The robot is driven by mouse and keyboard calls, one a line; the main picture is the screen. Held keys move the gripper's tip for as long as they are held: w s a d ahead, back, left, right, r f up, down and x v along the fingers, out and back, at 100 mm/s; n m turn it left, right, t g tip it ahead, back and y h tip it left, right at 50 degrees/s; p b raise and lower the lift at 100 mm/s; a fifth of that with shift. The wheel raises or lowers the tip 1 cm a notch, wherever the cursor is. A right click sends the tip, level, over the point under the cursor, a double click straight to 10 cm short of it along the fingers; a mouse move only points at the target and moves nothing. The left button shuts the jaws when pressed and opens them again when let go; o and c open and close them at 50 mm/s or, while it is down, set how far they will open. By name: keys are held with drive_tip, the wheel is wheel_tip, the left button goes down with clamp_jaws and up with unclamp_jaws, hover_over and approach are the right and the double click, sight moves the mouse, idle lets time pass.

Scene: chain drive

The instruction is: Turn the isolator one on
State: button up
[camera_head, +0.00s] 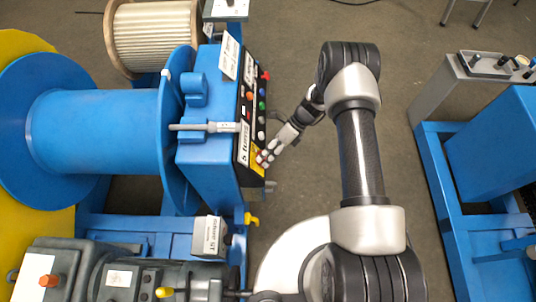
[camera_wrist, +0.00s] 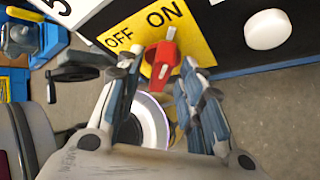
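The isolator is a red rotary knob (camera_wrist: 162,62) on a yellow plate (camera_wrist: 190,38) marked OFF and ON. Its narrow upper end, with a white mark, points up and slightly right, toward the ON lettering. My gripper (camera_wrist: 161,66) faces the knob, one finger on each side of it. The fingers stand apart; whether they touch the knob I cannot tell. In the head view, my gripper (camera_head: 266,155) is at the yellow plate (camera_head: 257,165) at the near end of the black panel, and mostly hides the knob.
A white round button (camera_wrist: 268,29) sits right of the plate. Coloured buttons (camera_head: 262,105) line the panel of the blue machine (camera_head: 208,150). A dark crank handle (camera_wrist: 75,74) shows at left in the wrist view. Bare floor (camera_head: 300,190) lies right of the panel; another blue machine (camera_head: 490,140) stands beyond.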

drive_tip(key=v, duration=1.2)
drive_tip(key=shift+r, duration=0.2)
drive_tip(key=s+d+r+n+t+h, duration=0.1)
drive_tip(key=s+r+n+t+h, duration=0.15)
drive_tip(key=r+n, duration=0.7)
drive_tip(key=s+d+r+n+t+h, duration=0.1)
drive_tip(key=s+r+n+h, duration=0.15)
drive_tip(key=r, duration=1.35)
drive_tip(key=s+d+r+n+t+h, duration=0.1)
drive_tip(key=s+r+n+t, duration=0.1)
drive_tip(key=s, duration=0.4)
drive_tip(key=s+d+r+n+t+h, duration=0.1)
drive_tip(key=s+r+n, duration=0.3)
drive_tip(key=s+n, duration=0.2)
drive_tip(key=s+d+r+n+t, duration=0.1)
drive_tip(key=s+r+n+t, duration=0.1)
drive_tip(key=s+r+n, duration=0.2)
drive_tip(key=s+n, duration=0.1)
drive_tip(key=s, duration=0.2)
drive_tip(key=shift+s+d+t+h, duration=0.25)
drive_tip(key=shift+s+t+h, duration=0.05)
drive_tip(key=shift+t+h, duration=0.1)
